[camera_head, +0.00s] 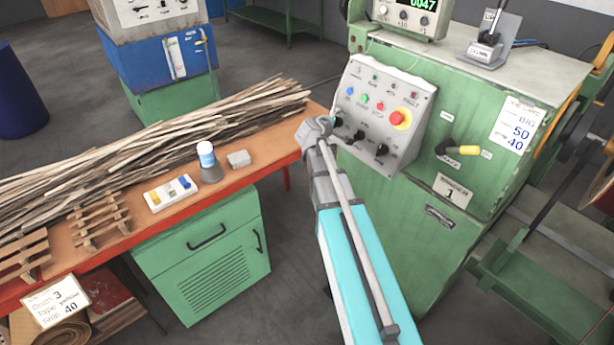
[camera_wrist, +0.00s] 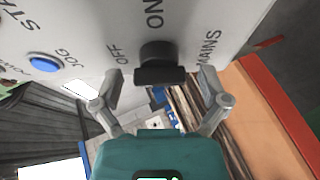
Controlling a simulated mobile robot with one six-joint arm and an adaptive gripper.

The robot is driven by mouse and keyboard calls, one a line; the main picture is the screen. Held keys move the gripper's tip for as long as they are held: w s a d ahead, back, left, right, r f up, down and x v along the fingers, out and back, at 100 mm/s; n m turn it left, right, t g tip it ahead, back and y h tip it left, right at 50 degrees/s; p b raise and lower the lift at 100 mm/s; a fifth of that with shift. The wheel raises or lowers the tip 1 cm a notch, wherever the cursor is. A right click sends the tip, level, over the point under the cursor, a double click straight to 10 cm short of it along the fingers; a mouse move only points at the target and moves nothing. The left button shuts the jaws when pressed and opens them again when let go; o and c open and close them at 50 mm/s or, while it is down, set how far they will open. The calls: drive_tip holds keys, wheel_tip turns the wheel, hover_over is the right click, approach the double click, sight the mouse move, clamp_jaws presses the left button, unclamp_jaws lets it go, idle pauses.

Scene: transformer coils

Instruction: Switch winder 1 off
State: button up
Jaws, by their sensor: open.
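Winder 1 is the green machine (camera_head: 450,70) on the right, with a "WINDER 1" plate (camera_head: 453,191) on its front. Its sloping grey control panel (camera_head: 385,95) carries lamps, coloured buttons, a red stop button (camera_head: 401,118) and black knobs. In the wrist view a black knob (camera_wrist: 160,65) sits on the panel among the words OFF, ON and MAINS. I cannot tell which mark it points to. My gripper (camera_wrist: 160,84) is open, with one finger to each side, just short of the knob and apparently apart from it. In the head view my wrist hides the fingers at the panel's lower left.
A blue JOG button (camera_wrist: 44,63) is near the knob. A lever with a yellow handle (camera_head: 467,150) is on the machine's front. A display box (camera_head: 408,14) stands on top. The workbench (camera_head: 255,174) at left holds wood strips (camera_head: 150,140) and small items.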

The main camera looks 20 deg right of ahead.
drive_tip(key=shift+m, duration=0.3)
